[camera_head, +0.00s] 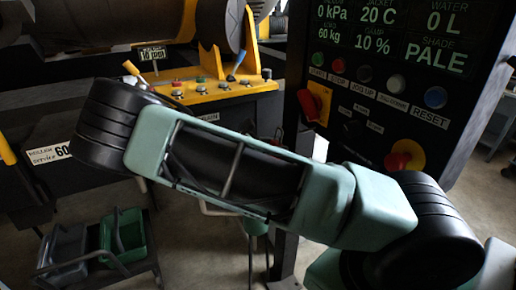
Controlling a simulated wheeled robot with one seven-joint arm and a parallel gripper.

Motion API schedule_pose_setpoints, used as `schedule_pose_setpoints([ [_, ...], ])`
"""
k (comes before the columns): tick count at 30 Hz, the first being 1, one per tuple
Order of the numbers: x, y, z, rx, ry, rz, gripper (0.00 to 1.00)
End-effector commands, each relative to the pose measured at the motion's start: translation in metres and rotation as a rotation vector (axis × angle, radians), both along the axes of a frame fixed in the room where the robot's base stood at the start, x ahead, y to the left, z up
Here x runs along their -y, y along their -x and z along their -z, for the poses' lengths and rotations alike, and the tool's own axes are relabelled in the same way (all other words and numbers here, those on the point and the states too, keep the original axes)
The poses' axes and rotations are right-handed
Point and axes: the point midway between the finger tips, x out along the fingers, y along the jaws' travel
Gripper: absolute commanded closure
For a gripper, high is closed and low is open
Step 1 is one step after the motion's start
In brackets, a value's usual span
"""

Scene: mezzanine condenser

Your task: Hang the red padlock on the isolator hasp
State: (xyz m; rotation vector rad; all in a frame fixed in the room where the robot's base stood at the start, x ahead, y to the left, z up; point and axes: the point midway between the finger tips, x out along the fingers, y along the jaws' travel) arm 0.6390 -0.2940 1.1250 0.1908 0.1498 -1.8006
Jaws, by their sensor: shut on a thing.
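My arm crosses the middle of the head view and hides much of what lies behind it. My gripper is not visible, so its hold cannot be seen. I cannot make out the red padlock for certain; a small dark reddish shape (278,133) shows just above my arm beside the dark post, too small to identify. A red handle on a yellow plate (315,103), which looks like the isolator, is on the left side of the black control panel (375,112). I cannot make out a hasp there.
The panel carries several coloured buttons and a red knob on yellow (404,155), close above my arm. A yellow console (225,96) with levers stands behind. A cart with a green bucket (123,235) is at lower left. Some floor is clear around the cart.

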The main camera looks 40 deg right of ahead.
Motion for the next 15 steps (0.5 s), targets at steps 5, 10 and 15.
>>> schedule_pose_setpoints([
  [5,0.008,0.002,0.002,0.000,0.002,0.000,0.86],
  [10,0.017,0.004,0.004,-0.001,0.001,0.000,0.86],
  [15,0.027,0.006,0.004,0.000,0.002,0.000,0.86],
])
